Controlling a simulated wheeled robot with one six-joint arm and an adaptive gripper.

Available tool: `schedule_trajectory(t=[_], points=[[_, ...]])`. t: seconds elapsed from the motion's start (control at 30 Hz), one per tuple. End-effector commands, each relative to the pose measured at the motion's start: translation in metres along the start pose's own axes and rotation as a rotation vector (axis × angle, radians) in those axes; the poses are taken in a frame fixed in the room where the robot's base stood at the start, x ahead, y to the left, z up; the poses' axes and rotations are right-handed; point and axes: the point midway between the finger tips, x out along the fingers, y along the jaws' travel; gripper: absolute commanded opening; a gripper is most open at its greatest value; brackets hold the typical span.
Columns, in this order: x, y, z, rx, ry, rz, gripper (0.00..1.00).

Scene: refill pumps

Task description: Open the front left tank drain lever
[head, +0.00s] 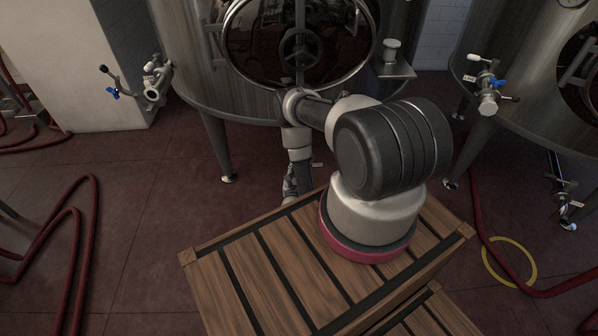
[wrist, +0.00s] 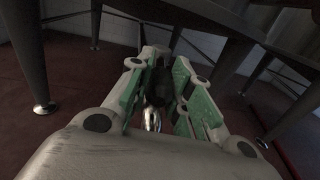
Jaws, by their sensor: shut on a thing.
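My gripper (head: 291,188) hangs low in front of the middle steel tank (head: 190,70), beyond the wooden crate top. In the wrist view my gripper (wrist: 160,68) has its green-padded fingers closed around a dark piece (wrist: 161,82), which looks like the drain lever. A shiny metal fitting (wrist: 153,120) shows between the fingers, nearer the palm. The fingers hide most of the lever, so its angle cannot be told. In the head view my arm and gripper hide the drain.
A side valve (head: 152,92) sticks out at the tank's left. A second tank (head: 530,90) stands at the right, with its low drain valve (head: 564,200). Tank legs (wrist: 30,60) stand around my gripper. A wooden crate (head: 245,275) and red hoses (head: 84,245) take up floor.

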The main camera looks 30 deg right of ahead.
Motion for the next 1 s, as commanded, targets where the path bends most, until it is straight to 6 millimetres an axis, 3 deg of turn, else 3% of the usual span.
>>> schedule_trajectory(t=[0.33,0.37,0.47,0.5,0.83,1.0], points=[[0.001,-0.002,0.000,-0.002,0.000,-0.004,0.00],[0.002,-0.002,0.000,-0.002,0.000,-0.004,0.22],[0.001,-0.002,0.000,-0.001,0.000,-0.004,0.41],[0.001,-0.001,0.000,-0.001,0.000,-0.003,0.43],[0.000,-0.001,0.000,-0.001,0.000,-0.003,0.43],[-0.011,-0.004,0.000,-0.003,0.004,-0.033,0.43]])
